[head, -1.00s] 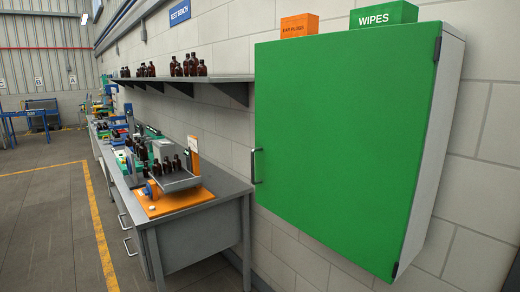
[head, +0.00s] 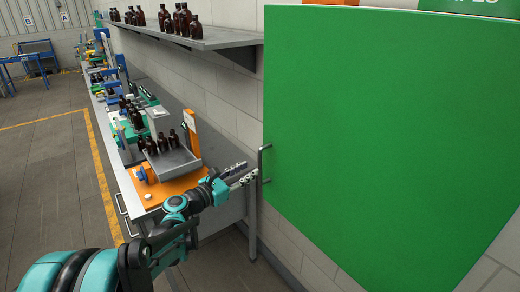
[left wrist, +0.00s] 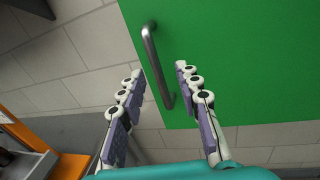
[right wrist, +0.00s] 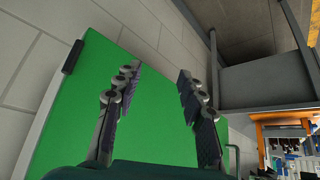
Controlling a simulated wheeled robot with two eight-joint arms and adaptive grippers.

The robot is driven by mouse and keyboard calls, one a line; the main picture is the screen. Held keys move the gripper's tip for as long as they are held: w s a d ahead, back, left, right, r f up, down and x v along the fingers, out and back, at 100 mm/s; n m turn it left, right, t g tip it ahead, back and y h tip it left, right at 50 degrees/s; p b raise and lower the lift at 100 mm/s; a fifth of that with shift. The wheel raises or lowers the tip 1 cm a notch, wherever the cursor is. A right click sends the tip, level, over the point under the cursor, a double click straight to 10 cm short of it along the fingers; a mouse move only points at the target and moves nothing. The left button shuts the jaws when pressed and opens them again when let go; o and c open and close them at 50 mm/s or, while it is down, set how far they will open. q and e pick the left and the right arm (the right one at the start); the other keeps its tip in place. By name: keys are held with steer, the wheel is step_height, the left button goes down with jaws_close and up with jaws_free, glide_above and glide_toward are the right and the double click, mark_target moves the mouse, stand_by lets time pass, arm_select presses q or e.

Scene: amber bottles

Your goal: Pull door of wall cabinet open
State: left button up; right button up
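The wall cabinet's green door (head: 385,130) fills the right of the head view and looks shut. Its grey bar handle (head: 263,163) stands upright near the door's left edge. My left gripper (head: 250,174) is open and empty, with its fingertips close to the handle. In the left wrist view the handle (left wrist: 156,62) lies between and ahead of the two spread fingers, apart from both. My right gripper (right wrist: 158,80) shows in the right wrist view, open and empty, facing the green door (right wrist: 85,110). The right arm is out of the head view.
A workbench (head: 222,190) stands left of the cabinet, with a tray (head: 172,163) of amber bottles on an orange base. A wall shelf (head: 200,38) with several amber bottles is above it. Floor is free at the left.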

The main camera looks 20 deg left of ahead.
mark_target(259, 160)
arm_select(q)
steer(key=shift+n, duration=0.4)
steer(key=x, duration=0.5)
steer(key=b+x, duration=0.1)
steer(key=x, duration=0.2)
steer(key=shift+w+a+r, duration=0.2)
steer(key=shift+a+r, duration=0.2)
jaws_close()
